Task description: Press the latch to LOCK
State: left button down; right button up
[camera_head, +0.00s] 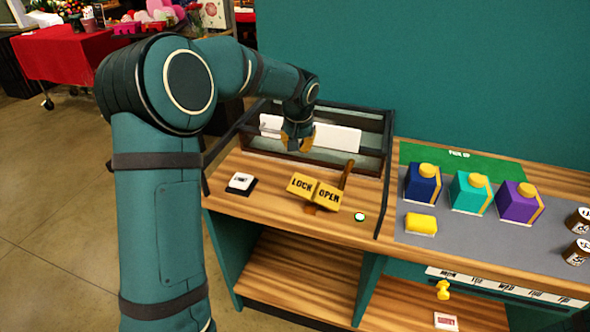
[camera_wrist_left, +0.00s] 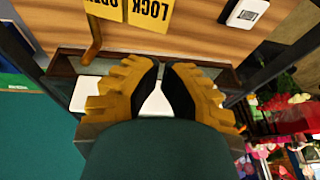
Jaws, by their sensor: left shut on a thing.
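The latch has a yellow LOCK plate (camera_head: 301,185) and a yellow OPEN plate (camera_head: 327,197) side by side on the wooden counter. A brown lever (camera_head: 346,174) rises beside the OPEN plate and leans right. In the left wrist view the lever (camera_wrist_left: 92,42) stands near the inverted LOCK plate (camera_wrist_left: 151,13). My left gripper (camera_head: 297,143) is behind the latch, at the dark-framed case, apart from the lever. Its yellow fingers (camera_wrist_left: 158,90) are shut on a white panel (camera_head: 337,137), part of which shows between them (camera_wrist_left: 155,104). My right gripper is out of view.
Blue, teal and purple boxes (camera_head: 470,192) stand on the grey mat (camera_head: 455,238). Dark case posts (camera_head: 386,190) flank the work area.

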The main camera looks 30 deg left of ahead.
aim_at(291, 184)
pick_arm(q)
jog(key=x, duration=0.8)
jog(key=s+x, duration=0.1)
jog(key=x, duration=0.3)
jog(key=shift+w+a+f, duration=0.1)
jog(key=shift+w+f, duration=0.05)
jog(key=shift+f, duration=0.35)
jog(key=shift+a+f, duration=0.15)
jog(key=shift+f, duration=0.45)
jog(key=shift+a+f+h, duration=0.25)
jog(key=shift+f+h, duration=0.1)
jog(key=shift+h, duration=0.25)
jog(key=shift+a+f, duration=0.1)
jog(key=shift+s+a+f+n+t+h, duration=0.2)
jog(key=shift+s+f+n+t+h, duration=0.1)
jog(key=shift+f+h, duration=0.4)
jog(key=shift+a+f+t+h+b, duration=0.15)
jog(key=shift+f+t+h+b, duration=0.25)
jog(key=shift+h, duration=0.6)
jog(key=shift+w+f+b, duration=0.1)
jog(key=shift+f+b, duration=0.2)
jog(key=shift+f, duration=0.1)
